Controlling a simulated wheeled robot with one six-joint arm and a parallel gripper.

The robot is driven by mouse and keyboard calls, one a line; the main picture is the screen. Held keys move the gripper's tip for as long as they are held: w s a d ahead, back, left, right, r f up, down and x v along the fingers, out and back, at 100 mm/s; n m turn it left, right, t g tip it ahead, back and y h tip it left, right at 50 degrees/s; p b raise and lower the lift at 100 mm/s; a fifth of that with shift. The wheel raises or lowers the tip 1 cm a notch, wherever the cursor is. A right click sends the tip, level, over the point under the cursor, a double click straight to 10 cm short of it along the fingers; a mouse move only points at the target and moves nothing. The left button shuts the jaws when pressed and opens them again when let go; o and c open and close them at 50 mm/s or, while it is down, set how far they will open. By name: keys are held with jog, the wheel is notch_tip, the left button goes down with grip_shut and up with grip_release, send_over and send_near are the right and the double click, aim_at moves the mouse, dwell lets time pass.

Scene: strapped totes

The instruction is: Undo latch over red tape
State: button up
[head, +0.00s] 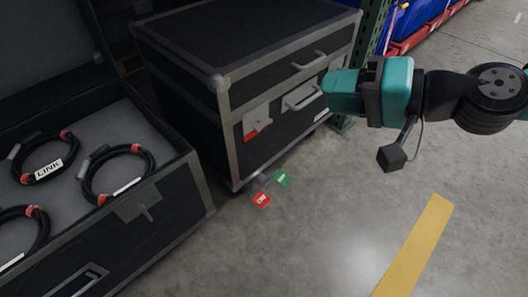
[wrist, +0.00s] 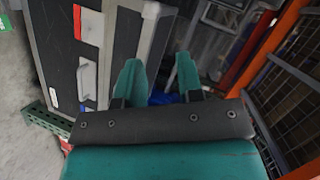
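The closed black case (head: 185,75) has a grey metal latch (head: 257,117) on its front. Red tape (head: 250,136) shows under the latch's lower edge. In the wrist view, the latch plate (wrist: 90,27) and the red strip (wrist: 77,22) are at upper left. My gripper (head: 326,84) is in front of the case's right part, to the right of the latch and near a grey handle (head: 303,97). In the wrist view my gripper (wrist: 158,62) has its two teal fingers apart with nothing between them. It does not touch the latch.
An open case (head: 200,198) with several coiled cables stands at left. A red tag (head: 261,200) and a green tag (head: 283,179) lie by the closed case's foot. A green rack post (head: 372,25) stands behind at right. The floor around the yellow stripe (head: 415,245) is clear.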

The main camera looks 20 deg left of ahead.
jog(key=w+a+f+m+t+y+b, duration=0.1)
jog(key=w+f+m+t+b, duration=0.25)
jog(key=f+b, duration=0.75)
jog(key=w+a+f+m+t+y+b, duration=0.15)
jog(key=w+f+m+b, duration=0.45)
jog(key=f, duration=0.9)
jog(key=n+p, duration=0.2)
jog(key=p, duration=1.3)
send_near(264, 124)
jog(key=shift+m+t, duration=0.25)
jog(key=shift+t, duration=0.15)
jog(key=b+x, duration=0.1)
jog(key=x, duration=0.5)
jog(key=b+x, duration=0.1)
jog(key=x, duration=0.2)
jog(key=shift+s+a+f+b, duration=0.1)
jog(key=shift+a+f+b, duration=0.1)
jog(key=shift+f+b, duration=0.15)
jog(key=shift+a, duration=0.35)
jog(key=shift+c, duration=0.2)
grip_shut()
